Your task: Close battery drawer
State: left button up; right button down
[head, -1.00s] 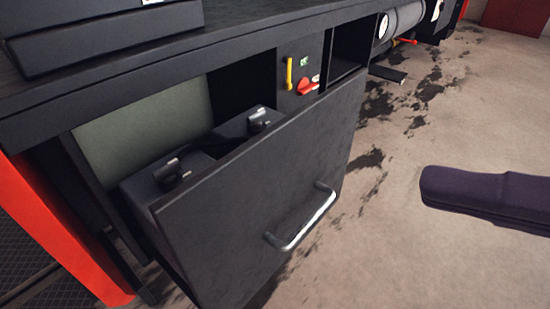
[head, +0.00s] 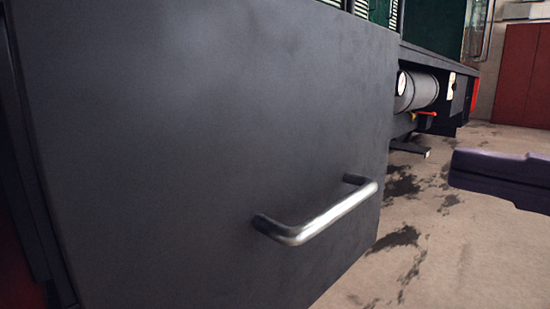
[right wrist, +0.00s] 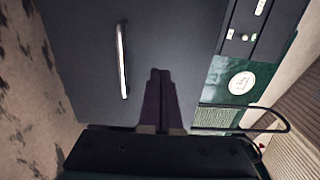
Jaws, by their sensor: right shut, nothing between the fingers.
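The battery drawer's dark grey front (head: 200,120) fills most of the head view, with its silver bar handle (head: 318,215) low on the right. The front (right wrist: 85,70) and handle (right wrist: 122,60) also show in the right wrist view. The drawer's inside is hidden, and I cannot tell how far out it stands. My right gripper (head: 456,168), dark purple, is off the front's right side in the head view. In the right wrist view its fingers (right wrist: 160,73) are together and empty, pointing at the front beside the handle; contact cannot be told. My left gripper is not in view.
A grey cylinder with a gauge (head: 418,90) and a red lever hang under the tram's side beyond the drawer. The stained concrete floor (head: 450,250) is open at the right. A red cabinet (head: 525,75) stands far back.

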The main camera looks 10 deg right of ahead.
jog(key=x, duration=0.2)
jog(key=p, duration=0.6)
send_near(288, 131)
jog(key=x, duration=0.6)
jog(key=shift+r, duration=0.1)
jog(key=shift+w+a, duration=0.3)
jog(key=shift+w, duration=0.05)
jog(key=shift+w, duration=0.1)
